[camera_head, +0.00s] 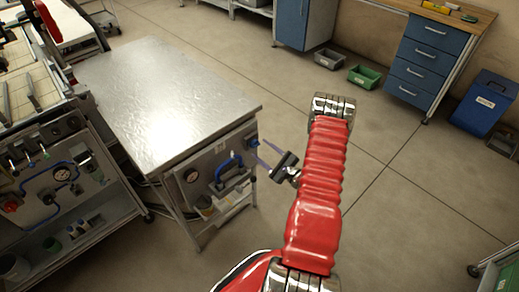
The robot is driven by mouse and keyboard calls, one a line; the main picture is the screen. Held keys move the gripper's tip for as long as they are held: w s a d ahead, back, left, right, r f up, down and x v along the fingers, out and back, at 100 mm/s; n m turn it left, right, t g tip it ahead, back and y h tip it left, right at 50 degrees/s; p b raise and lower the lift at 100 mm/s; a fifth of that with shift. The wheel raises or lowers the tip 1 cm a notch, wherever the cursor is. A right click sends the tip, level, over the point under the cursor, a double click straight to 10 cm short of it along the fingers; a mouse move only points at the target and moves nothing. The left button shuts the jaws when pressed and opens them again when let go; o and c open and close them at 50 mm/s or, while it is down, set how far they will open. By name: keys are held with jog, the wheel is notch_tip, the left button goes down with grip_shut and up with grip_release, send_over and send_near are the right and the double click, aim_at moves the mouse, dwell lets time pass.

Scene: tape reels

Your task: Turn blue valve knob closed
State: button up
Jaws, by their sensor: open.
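A steel-topped bench (165,95) stands left of centre, with a panel on its near side. On the panel's right end, near the corner, is a small blue part (250,142) that looks like the blue valve knob; it is too small to tell how far it is turned. A bent blue pipe (226,164) lies left of it. My gripper (260,151) is at the panel's right end, pointing left, with its two thin fingers apart and empty. The fingertips appear close to the blue part; whether they touch it I cannot tell.
A gauge (191,175) sits on the panel's left part. Another cabinet (60,200) with gauges and blue pipes stands at the left. Blue drawers (425,60), a green bin (364,76) and a blue container (484,103) stand at the back right. The floor between is clear.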

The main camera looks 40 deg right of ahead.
jog(key=s, duration=1.1)
jog(key=shift+d, duration=0.15)
jog(key=shift+s, duration=0.1)
